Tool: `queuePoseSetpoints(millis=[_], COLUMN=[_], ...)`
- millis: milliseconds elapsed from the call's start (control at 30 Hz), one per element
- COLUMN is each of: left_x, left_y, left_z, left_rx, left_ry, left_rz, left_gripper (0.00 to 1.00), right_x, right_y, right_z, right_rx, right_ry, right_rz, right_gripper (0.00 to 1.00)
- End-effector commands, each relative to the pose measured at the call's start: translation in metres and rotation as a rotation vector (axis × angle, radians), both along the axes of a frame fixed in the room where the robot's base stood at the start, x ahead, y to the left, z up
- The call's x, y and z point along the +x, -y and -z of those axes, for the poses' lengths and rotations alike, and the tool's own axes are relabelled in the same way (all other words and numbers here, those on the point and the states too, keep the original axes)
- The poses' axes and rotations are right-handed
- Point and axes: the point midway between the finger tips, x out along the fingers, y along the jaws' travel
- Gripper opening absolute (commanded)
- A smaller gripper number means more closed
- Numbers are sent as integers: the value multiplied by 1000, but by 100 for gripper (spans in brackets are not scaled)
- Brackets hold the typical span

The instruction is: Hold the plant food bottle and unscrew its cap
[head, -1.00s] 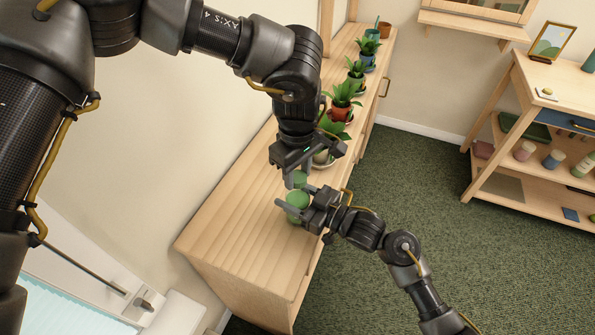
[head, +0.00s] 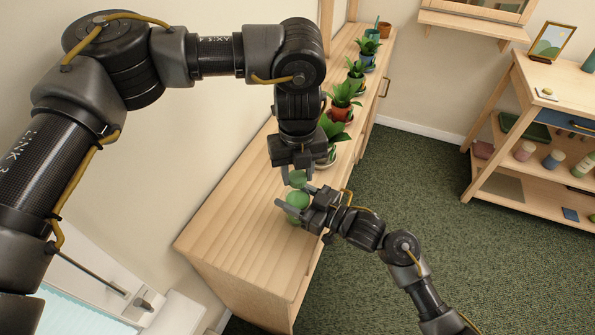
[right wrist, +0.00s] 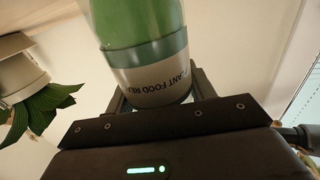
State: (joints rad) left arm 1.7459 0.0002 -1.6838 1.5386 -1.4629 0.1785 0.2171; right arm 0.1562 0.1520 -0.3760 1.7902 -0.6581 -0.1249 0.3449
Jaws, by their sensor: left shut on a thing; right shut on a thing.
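The plant food bottle (head: 297,201) is green and stands at the front part of the long wooden cabinet top. My right gripper (head: 296,204) is shut around its body from the right. In the right wrist view the bottle (right wrist: 148,50) shows a green body and a pale label with upside-down "PLANT FOOD" lettering, between the fingers. A green cap (head: 298,178) shows just above the bottle in the head view. My left gripper (head: 297,174) points down from above and is shut on the cap. I cannot tell whether cap and bottle still touch.
Several potted plants, among them one in a red pot (head: 341,112), line the cabinet (head: 235,230) behind the grippers. The cabinet's near end is bare. A wooden shelf unit (head: 515,85) with bottles stands at the right. Green carpet (head: 400,180) lies between.

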Motion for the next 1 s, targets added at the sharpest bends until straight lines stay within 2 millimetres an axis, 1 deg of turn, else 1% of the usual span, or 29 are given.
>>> queuePoseSetpoints(millis=[33, 100, 200, 300, 1000], left_x=[-1, -1, -1, -1, -1], left_y=[1, 1, 1, 1, 1], left_z=[0, 0, 0, 0, -1], left_rx=[0, 0, 0, 0, 0], left_ry=[-1, -1, -1, -1, -1], left_rz=[-113, -269, -441, -540, -555], left_gripper=[10, 10, 10, 10, 10], right_x=[0, 0, 0, 0, 0], right_y=[0, 0, 0, 0, 0], right_z=[2, 2, 2, 2, 2], right_rx=[-2, -2, -2, -3, -3], right_ry=[-4, -4, -4, -4, -3], right_rz=[1, 1, 1, 1, 0], right_gripper=[0, 0, 0, 0, 0])
